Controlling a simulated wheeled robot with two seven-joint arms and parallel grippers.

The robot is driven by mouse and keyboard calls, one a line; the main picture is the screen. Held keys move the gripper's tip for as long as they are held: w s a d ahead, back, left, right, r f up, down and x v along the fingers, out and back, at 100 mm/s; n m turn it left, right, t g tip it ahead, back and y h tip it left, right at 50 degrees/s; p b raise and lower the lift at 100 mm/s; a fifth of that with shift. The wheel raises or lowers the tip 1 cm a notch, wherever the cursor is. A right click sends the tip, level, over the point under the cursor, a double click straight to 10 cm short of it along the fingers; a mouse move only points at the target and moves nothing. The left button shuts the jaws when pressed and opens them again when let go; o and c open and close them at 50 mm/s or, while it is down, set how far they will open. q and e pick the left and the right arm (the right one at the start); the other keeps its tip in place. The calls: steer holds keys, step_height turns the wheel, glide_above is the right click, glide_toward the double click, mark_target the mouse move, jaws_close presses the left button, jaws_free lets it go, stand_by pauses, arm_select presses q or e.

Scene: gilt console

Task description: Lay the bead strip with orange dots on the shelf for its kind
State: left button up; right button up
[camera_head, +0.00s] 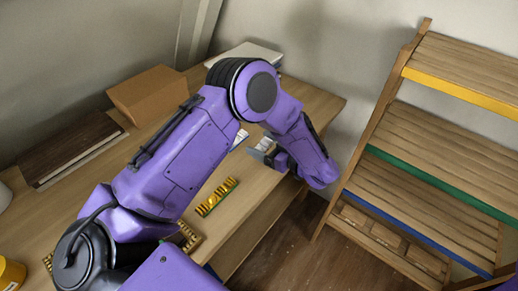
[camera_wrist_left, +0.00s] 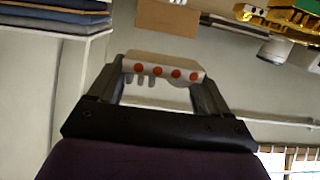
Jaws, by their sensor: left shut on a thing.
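The bead strip with orange dots (camera_wrist_left: 160,68) is a pale bar with a row of orange-red dots along its face. My left gripper (camera_wrist_left: 163,80) is shut on it, with a finger at each end, in the left wrist view. In the head view the left gripper (camera_head: 272,155) is above the wooden table's right part, short of the shelf, and my arm partly hides it. The wooden shelf rack (camera_head: 440,150) stands at the right, its boards edged yellow (camera_head: 460,93), green (camera_head: 440,171) and blue (camera_head: 400,228). My right gripper is not in view.
A gold strip (camera_head: 216,197) lies on the table (camera_head: 310,101) by its front edge. A cardboard box (camera_head: 148,94) and a dark brown slab (camera_head: 70,150) stand further left. The visible shelf boards look bare. A gap with dark floor lies between table and rack.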

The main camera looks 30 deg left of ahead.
mark_target(259, 147)
arm_select(q)
steer(key=a+f, duration=0.1)
steer(key=w+a+f, duration=0.1)
steer(key=f, duration=0.1)
steer(key=w+f, duration=0.1)
steer(key=shift+a+f+p, duration=0.35)
steer(key=shift+a+p, duration=0.05)
steer(key=f, duration=0.3)
steer(key=shift+w+a, duration=0.15)
steer(key=shift+w, duration=0.05)
steer(key=shift+f, duration=0.25)
steer(key=o, duration=1)
steer(key=shift+r, duration=0.1)
